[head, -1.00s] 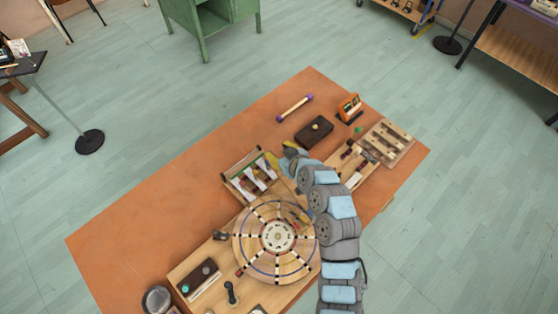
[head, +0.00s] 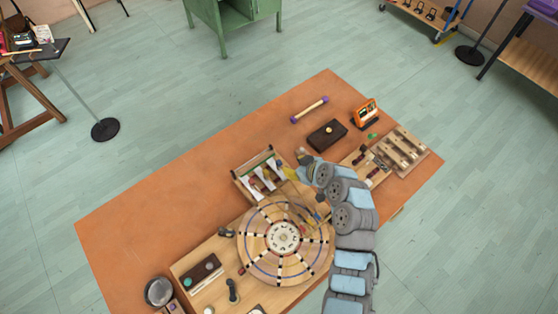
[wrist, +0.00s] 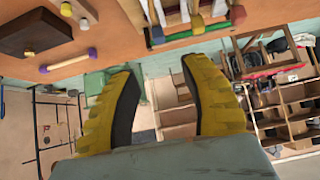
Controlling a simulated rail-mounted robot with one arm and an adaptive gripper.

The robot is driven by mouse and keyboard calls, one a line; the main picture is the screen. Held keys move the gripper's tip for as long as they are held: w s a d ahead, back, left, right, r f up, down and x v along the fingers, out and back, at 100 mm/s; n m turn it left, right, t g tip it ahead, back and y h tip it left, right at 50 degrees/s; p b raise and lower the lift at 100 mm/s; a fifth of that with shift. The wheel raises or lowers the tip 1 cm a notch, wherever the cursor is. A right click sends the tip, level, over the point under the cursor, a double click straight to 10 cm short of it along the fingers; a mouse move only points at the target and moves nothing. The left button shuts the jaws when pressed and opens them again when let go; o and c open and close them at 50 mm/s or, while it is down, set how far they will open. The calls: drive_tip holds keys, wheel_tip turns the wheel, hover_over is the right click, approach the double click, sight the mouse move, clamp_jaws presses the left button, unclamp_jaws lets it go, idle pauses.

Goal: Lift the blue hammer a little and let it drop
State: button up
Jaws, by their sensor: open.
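A wooden rack (head: 238,178) with several small hammers stands on the orange table, left of my gripper (head: 290,174). In the wrist view the hammers hang at the top edge. My gripper's yellow fingers (wrist: 157,65) are spread and empty in the wrist view, apart from the hammer heads. My arm hides part of the area right of the rack.
A round segmented wooden wheel (head: 260,262) stands in front of the rack. A dark brown box with a knob (head: 327,135), a purple-ended stick (head: 309,110) and an orange device (head: 365,113) lie behind. A wooden slatted block (head: 402,150) is at right. The table's left part is clear.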

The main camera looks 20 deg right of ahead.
sight(279, 162)
drive_tip(key=x, duration=0.4)
drive_tip(key=shift+w+f+p, duration=0.1)
drive_tip(key=shift+w+p, duration=0.15)
drive_tip(key=shift+p, duration=0.05)
drive_tip(key=shift+x, duration=0.85)
drive_tip(key=shift+w+a+f, duration=0.15)
drive_tip(key=shift+w+f, duration=0.3)
drive_tip(key=shift+f, duration=0.05)
drive_tip(key=shift+p+x, duration=0.4)
drive_tip(key=shift+x, duration=1.7)
clamp_jaws()
